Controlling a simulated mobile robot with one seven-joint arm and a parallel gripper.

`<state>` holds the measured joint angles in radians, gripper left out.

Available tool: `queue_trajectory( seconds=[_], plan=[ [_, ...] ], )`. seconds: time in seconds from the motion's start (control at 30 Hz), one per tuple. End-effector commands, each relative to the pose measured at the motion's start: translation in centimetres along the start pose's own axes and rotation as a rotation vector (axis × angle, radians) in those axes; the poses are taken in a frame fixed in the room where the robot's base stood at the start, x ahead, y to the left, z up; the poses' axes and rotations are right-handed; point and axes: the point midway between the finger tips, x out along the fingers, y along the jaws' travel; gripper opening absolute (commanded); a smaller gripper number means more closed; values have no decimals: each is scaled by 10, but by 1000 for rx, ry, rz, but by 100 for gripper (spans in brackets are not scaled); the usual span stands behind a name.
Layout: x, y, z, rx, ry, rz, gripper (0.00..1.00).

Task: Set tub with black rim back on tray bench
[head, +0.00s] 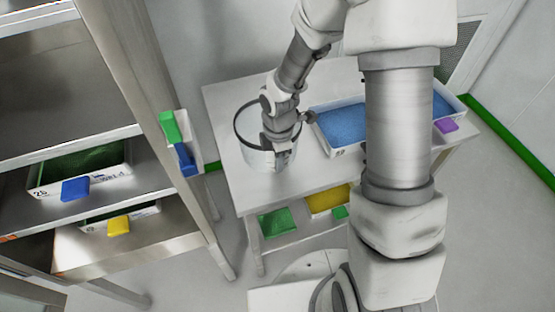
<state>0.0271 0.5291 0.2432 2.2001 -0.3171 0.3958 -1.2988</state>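The white tub with a black rim (256,160) is at the left part of the white bench (225,105) in the head view. It looks upright. I cannot tell whether its base touches the bench top or is slightly above it. My gripper (280,141) is at the tub's right side, over its rim and opening. My wrist hides part of the rim and the inside of the tub. The fingertips do not show clearly, so whether they are closed on the rim cannot be told.
A white tray with blue contents (341,126) fills the bench's right part, partly behind my arm. Green (277,222) and yellow (326,199) items sit on the bench's lower shelf. A metal rack (180,226) with trays stands left. Bare bench top lies around the tub.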

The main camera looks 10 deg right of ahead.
Motion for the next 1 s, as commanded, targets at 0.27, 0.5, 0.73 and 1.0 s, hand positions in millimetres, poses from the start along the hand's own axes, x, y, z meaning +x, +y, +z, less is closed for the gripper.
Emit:
queue_trajectory(
  seconds=[0.27, 0.5, 0.73, 1.0],
  plan=[
    [0, 0, 0, 0, 0, 0, 33],
    [-16, 1, 1, 3, 0, 4, 33],
    [-66, 2, 1, 4, -1, 6, 33],
    [-112, 1, 0, 1, -1, 3, 33]
  ],
)
